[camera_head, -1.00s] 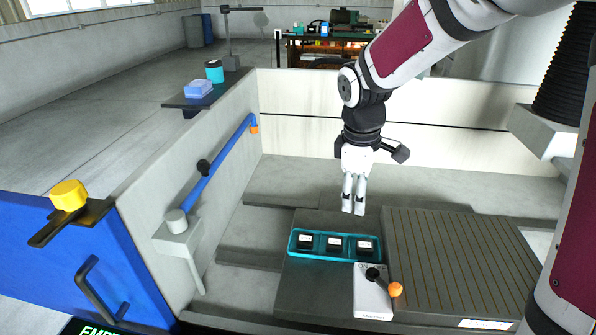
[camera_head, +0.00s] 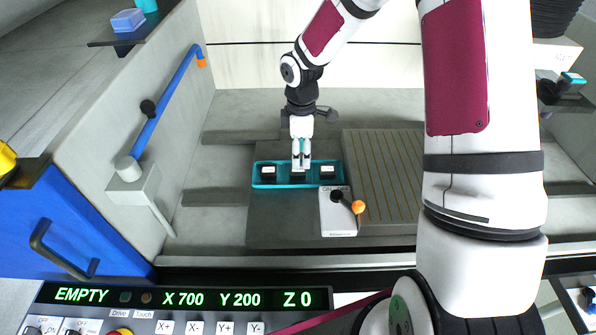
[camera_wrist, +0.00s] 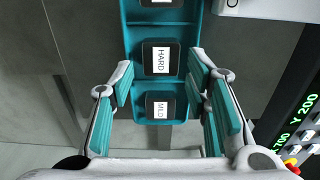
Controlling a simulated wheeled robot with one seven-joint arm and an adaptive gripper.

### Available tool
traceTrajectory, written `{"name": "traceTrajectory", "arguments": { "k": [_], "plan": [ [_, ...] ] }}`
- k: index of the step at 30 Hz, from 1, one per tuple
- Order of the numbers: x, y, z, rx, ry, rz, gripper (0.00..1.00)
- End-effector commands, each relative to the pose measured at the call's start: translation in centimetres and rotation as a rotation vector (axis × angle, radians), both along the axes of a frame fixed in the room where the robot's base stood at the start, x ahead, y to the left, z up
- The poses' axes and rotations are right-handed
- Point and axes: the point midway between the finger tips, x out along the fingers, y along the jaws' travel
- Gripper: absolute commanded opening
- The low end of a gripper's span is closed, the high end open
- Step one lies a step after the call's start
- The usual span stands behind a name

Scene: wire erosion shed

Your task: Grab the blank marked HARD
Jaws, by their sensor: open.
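The teal tray (camera_head: 262,183) holds three dark blanks with white labels in a row; its floor also shows in the wrist view (camera_wrist: 160,32). The middle blank (camera_wrist: 161,60) reads HARD in the wrist view. The blank below it (camera_wrist: 161,106) reads MILD. The blank at the top edge (camera_wrist: 161,3) is cut off and its label is not readable. My gripper (camera_wrist: 160,78) is open and empty, its fingertips left and right of the tray's middle in that view. In the head view my gripper (camera_head: 301,166) points down over the middle blank and partly hides it.
A white switch box (camera_head: 338,222) with a black knob and an orange-ended lever stands close in front of the tray. A slotted plate (camera_head: 385,180) lies to the right. A grey wall with a blue rail (camera_head: 166,102) stands left. A control panel (camera_head: 185,298) reads EMPTY.

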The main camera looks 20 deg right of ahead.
Motion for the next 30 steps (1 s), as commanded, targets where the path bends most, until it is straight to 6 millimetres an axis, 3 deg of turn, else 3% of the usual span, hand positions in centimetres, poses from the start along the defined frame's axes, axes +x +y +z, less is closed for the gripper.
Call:
{"name": "traceTrajectory", "arguments": {
  "k": [5, 15, 23, 29, 30],
  "plan": [
    [-0.1, 0.2, -1.1, 0.001, 0.002, 0.0, 0.43],
    [0.1, 0.7, -5.3, 0.0, 0.0, -0.001, 0.43],
    [0.1, 0.7, -5.5, 0.0, -0.001, -0.001, 0.43],
    [0.1, 0.7, -5.5, 0.0, -0.001, -0.001, 0.0],
    [0.2, 0.7, -5.5, -0.001, -0.002, -0.001, 0.0]
  ]
}}
